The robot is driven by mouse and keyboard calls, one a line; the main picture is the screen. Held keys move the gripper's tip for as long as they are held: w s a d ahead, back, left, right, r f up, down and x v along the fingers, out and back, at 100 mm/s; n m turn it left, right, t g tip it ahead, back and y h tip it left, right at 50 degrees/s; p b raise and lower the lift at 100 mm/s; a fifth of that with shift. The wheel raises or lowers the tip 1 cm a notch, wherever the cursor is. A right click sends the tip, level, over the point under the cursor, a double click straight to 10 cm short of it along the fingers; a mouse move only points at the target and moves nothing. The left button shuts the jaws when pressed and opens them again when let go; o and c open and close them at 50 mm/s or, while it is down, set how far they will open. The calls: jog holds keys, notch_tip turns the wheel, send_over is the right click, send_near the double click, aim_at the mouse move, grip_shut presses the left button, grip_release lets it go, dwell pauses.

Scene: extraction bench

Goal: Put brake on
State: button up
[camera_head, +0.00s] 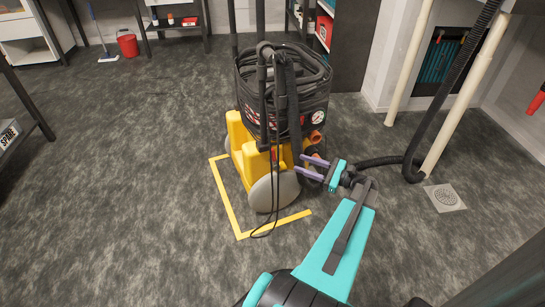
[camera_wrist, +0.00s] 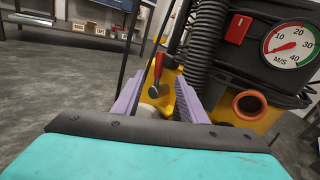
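The yellow wheeled extraction machine (camera_head: 250,153) stands on the carpet with its black drum on top and grey wheels below. In the wrist view, a small red-handled lever (camera_wrist: 158,64) with a grey round lower end stands on the machine; it is probably the brake. My gripper (camera_head: 312,167) is at the machine's right side. Its two purple fingers are apart with nothing held between them. In the wrist view my gripper (camera_wrist: 160,82) has the lever in line between its fingers; I cannot tell whether they touch it. The lever is not clear in the head view.
Yellow floor tape (camera_head: 226,208) marks a corner around the machine. A corrugated black hose (camera_wrist: 209,45), an orange port (camera_wrist: 250,104), a red switch (camera_wrist: 238,28) and a dial gauge (camera_wrist: 290,44) are close by. A floor drain (camera_head: 445,197) lies right. Carpet at left is clear.

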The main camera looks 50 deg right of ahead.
aim_at(273, 154)
jog(key=shift+w, duration=0.1)
jog(key=shift+b+x, duration=1.95)
jog(key=shift+x, duration=4.9)
jog(key=shift+c, duration=0.3)
grip_shut()
